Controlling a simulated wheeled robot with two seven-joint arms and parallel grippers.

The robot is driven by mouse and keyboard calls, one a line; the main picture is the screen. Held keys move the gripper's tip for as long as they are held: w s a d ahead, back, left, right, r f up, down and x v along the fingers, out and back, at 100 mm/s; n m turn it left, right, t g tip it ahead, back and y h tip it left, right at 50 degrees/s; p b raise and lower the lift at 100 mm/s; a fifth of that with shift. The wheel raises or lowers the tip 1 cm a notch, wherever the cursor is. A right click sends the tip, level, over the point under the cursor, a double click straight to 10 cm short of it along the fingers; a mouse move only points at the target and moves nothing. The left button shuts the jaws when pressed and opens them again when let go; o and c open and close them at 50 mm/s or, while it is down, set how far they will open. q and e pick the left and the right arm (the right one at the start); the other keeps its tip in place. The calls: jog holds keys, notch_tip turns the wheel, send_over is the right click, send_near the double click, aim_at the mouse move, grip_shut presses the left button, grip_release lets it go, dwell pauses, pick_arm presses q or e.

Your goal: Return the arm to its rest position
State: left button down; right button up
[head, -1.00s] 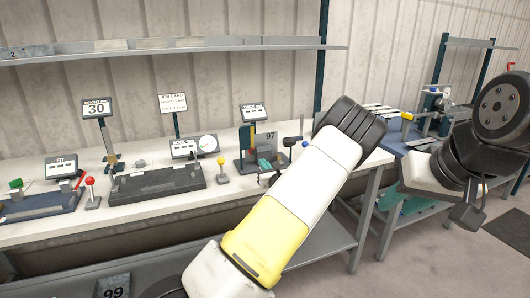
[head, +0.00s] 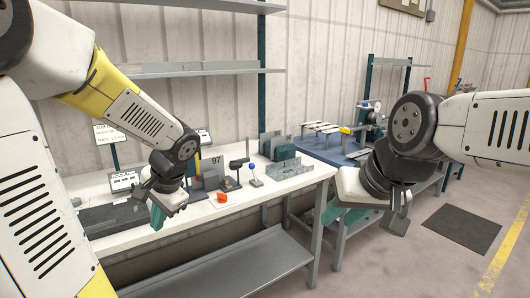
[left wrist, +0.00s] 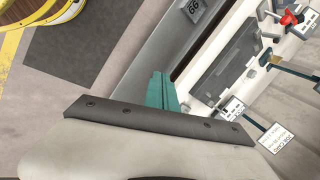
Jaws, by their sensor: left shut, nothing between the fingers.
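My left arm comes in from the left in the head view. Its gripper (head: 167,206), with teal fingers, hangs in front of the workbench (head: 225,212), apart from the things on it. The teal fingers also show in the left wrist view (left wrist: 161,91), shut together with nothing between them.
A grey bracket-like fixture (head: 290,168), a blue-knobbed lever (head: 254,174) and an orange piece (head: 222,197) are on the bench. A blue table (head: 325,150) with strips stands beyond. A shelf (head: 190,69) hangs above. Floor with a dark mat (head: 462,228) is clear at right.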

pick_arm(q)
jog(key=s+d+r+n+t+h, duration=0.4)
jog(key=s+d+r, duration=0.5)
jog(key=d, duration=0.3)
jog(key=s+n+h, duration=0.1)
jog(key=h, duration=0.1)
jog(key=shift+s+h, duration=0.3)
